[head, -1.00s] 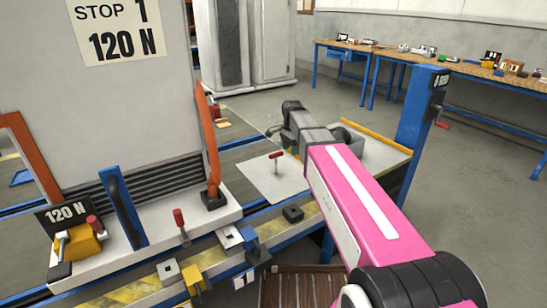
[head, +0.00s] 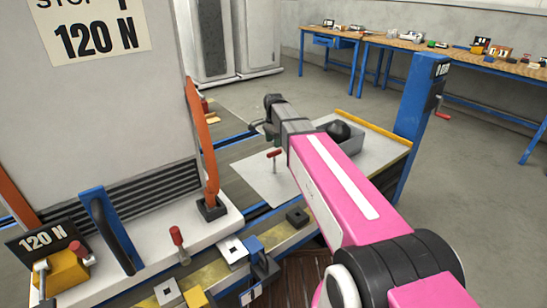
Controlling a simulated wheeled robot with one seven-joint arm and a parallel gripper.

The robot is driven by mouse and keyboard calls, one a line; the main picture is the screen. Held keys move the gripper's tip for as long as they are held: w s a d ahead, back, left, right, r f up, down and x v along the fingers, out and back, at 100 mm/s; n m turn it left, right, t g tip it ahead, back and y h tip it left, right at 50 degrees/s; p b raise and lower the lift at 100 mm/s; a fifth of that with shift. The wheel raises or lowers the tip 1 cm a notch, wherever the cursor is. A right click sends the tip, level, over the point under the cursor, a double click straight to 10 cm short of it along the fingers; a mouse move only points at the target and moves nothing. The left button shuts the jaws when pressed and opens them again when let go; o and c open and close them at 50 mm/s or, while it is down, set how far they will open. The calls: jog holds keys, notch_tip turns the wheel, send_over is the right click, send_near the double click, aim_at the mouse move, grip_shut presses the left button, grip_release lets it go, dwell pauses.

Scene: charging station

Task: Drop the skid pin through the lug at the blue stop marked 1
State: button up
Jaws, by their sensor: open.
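The blue stop (head: 258,262) stands on the yellow-and-black rail at bottom centre, with a white tag hanging below it, partly cut off. A light square plate with a dark hole (head: 232,248) sits just left of it and looks like the lug. A red T-handled pin (head: 274,158) stands upright on the pale plate beyond the rail. Another red-handled pin (head: 178,240) stands on the skid's white base (head: 150,262); I cannot tell which is the skid pin. My gripper (head: 259,127) is beyond the T-handled pin, apart from it, open with nothing visible in it; its fingers are partly hidden.
A grey cabinet marked 120 N (head: 115,105) fills the left, with an orange handle (head: 202,140). A yellow stop (head: 197,298) is on the rail. A blue post (head: 420,100) stands right of the pale plate (head: 365,160). Open floor lies right; workbenches line the back.

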aim_at(274, 151)
jog(key=f, duration=0.8)
jog(key=shift+s+d, duration=0.1)
jog(key=shift+d, duration=0.1)
grip_shut()
